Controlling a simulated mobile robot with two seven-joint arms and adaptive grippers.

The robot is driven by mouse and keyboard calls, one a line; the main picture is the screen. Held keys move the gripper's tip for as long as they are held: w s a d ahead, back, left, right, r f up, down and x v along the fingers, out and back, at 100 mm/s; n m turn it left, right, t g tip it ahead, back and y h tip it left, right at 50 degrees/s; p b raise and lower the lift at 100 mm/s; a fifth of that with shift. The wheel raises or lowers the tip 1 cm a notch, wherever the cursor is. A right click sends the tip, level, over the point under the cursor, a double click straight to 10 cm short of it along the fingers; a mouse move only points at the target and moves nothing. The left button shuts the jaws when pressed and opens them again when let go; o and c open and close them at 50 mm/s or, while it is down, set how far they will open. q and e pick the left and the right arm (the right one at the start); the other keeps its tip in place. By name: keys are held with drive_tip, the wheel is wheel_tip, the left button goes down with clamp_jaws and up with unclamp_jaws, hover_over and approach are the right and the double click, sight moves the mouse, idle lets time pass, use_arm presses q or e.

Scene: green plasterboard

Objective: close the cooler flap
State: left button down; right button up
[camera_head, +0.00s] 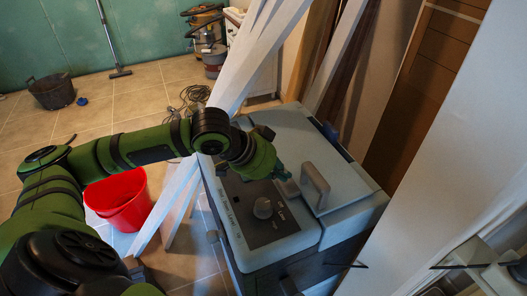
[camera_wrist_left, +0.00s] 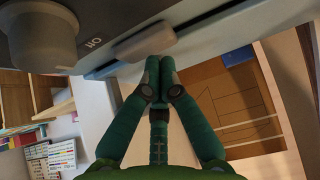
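The cooler is a pale grey-blue box with a dark control panel and a round knob (camera_head: 263,208) on its top. Its flap (camera_head: 345,180) is the pale lid section beside the panel, with a raised handle (camera_head: 315,187). The flap lies about level with the top; I cannot tell whether it is fully shut. My left gripper (camera_head: 283,173) is just beside the handle, low over the cooler top. In the left wrist view, its green fingers (camera_wrist_left: 159,68) are together, with nothing seen between them, tips close to the handle (camera_wrist_left: 145,42); contact is unclear.
White slanted beams (camera_head: 250,58) stand behind and beside the cooler. A red bucket (camera_head: 121,199) is on the tiled floor at left. A pale panel (camera_head: 440,150) closes off the right side. Cables (camera_head: 190,98) and a vacuum cleaner (camera_head: 207,28) lie farther back.

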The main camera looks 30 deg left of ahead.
use_arm(q)
wheel_tip(320, 180, up, 4)
drive_tip(key=p, duration=0.4)
drive_tip(key=shift+s+a+r, duration=0.1)
drive_tip(key=shift+s+r, duration=0.05)
drive_tip(key=shift+s+a+b, duration=0.4)
drive_tip(key=shift+s+b, duration=0.15)
drive_tip(key=b+v, duration=0.1)
drive_tip(key=v, duration=0.7)
drive_tip(key=shift+s, duration=0.2)
use_arm(e)
drive_tip(key=shift+s+r, duration=0.25)
drive_tip(key=shift+r, duration=0.4)
drive_tip(key=shift+s+r, duration=0.2)
drive_tip(key=shift+r, duration=0.4)
use_arm(q)
drive_tip(key=shift+a, duration=0.1)
use_arm(e)
drive_tip(key=shift+d, duration=0.1)
